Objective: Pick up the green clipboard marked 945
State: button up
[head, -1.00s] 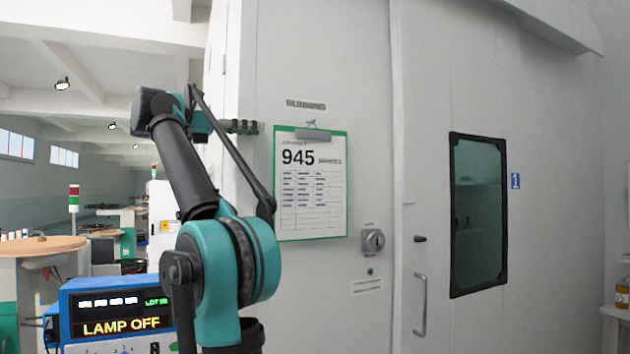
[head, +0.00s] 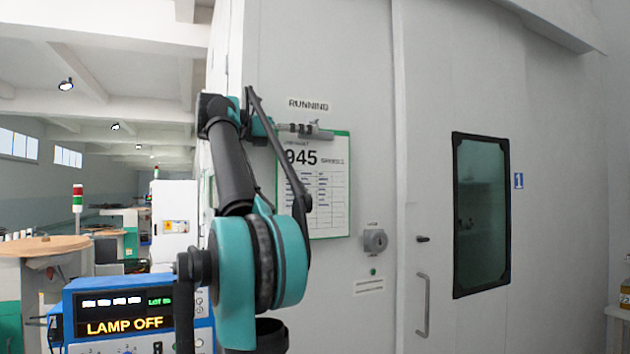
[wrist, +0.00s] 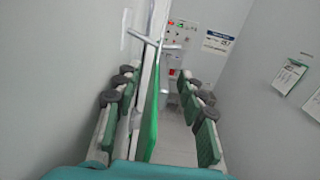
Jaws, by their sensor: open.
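The green clipboard marked 945 (head: 330,190) hangs on the light grey wall panel below the RUNNING label, its white sheet facing out. My arm covers part of its left side. In the wrist view it shows nearly edge-on as a green strip (wrist: 150,118), with its metal clip (wrist: 155,42) above. My gripper (head: 312,129) is at the clipboard's top edge, by the clip. In the wrist view my gripper (wrist: 160,82) is open, with one finger on each side of the strip. I cannot tell whether either finger touches it.
A key switch (head: 375,240) and a door handle (head: 422,305) stick out from the wall right of the clipboard. A dark window (head: 481,215) is farther right. A blue LAMP OFF display unit (head: 125,312) stands at lower left.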

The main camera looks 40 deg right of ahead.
jog(key=shift+s+d, duration=0.15)
jog(key=shift+d, duration=0.4)
grip_shut()
